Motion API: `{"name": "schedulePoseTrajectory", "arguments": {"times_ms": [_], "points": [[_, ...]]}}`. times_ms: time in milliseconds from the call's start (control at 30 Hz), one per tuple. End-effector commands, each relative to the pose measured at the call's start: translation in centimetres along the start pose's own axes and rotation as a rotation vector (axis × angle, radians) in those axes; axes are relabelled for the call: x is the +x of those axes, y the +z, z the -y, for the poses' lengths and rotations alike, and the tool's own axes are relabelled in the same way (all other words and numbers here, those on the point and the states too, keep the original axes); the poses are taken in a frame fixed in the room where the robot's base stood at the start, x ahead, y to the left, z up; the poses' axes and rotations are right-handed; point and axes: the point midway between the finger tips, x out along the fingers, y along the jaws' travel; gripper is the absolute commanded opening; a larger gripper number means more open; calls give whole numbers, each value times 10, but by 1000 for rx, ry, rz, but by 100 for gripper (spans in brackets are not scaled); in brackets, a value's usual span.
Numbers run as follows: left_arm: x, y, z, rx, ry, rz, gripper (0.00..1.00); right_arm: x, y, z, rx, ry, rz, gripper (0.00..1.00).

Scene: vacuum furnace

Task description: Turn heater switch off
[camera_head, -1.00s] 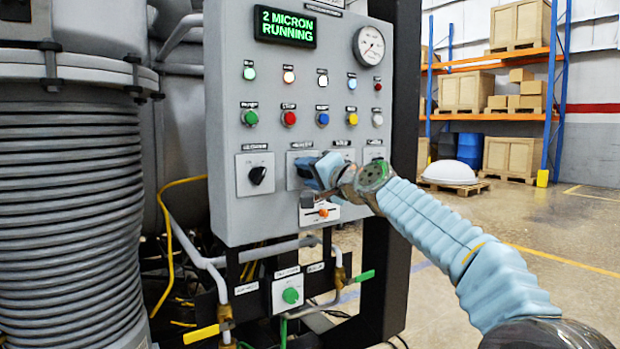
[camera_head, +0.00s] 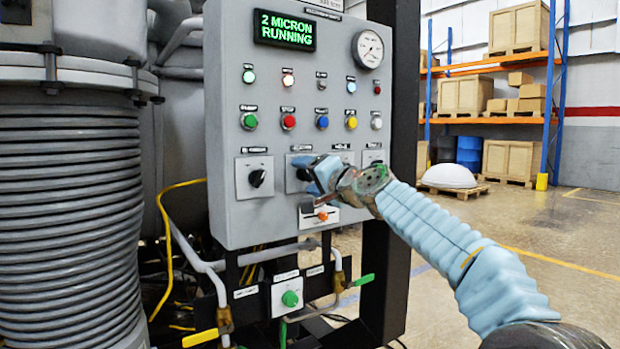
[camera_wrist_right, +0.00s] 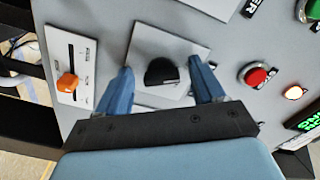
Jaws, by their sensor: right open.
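A grey control panel (camera_head: 230,215) carries a row of black rotary switches. The second switch from the left (camera_head: 303,174) is at my right gripper (camera_head: 304,183), partly hidden by it. Its label is too blurred to read. In the right wrist view a black knob (camera_wrist_right: 161,72) on a light square plate sits between the two blue fingers of my right gripper (camera_wrist_right: 160,68). The fingers are open, one on each side, with visible gaps to the knob. The leftmost switch (camera_head: 257,178) stands free. My left gripper is not in view.
An orange slider (camera_head: 322,216) lies just below the gripper. A red button (camera_head: 289,122) and other buttons and lamps sit above. The display (camera_head: 285,29) reads "2 MICRON RUNNING". A green valve knob (camera_head: 290,299) and pipes are below.

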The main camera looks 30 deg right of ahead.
Motion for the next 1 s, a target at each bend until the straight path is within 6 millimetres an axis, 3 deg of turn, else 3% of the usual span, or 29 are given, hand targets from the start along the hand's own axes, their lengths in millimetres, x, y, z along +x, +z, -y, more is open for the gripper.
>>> {"name": "schedulePoseTrajectory", "arguments": {"times_ms": [167, 500, 700, 1000], "points": [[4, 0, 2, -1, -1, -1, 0, -11, 0, -1, 0, -1, -2, 68], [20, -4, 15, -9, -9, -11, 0, -90, 1, -2, 0, -2, -3, 68], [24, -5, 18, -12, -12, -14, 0, -125, 0, -1, 0, -1, -1, 68], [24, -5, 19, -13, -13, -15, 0, -138, 0, 0, 0, 1, 1, 68]]}}
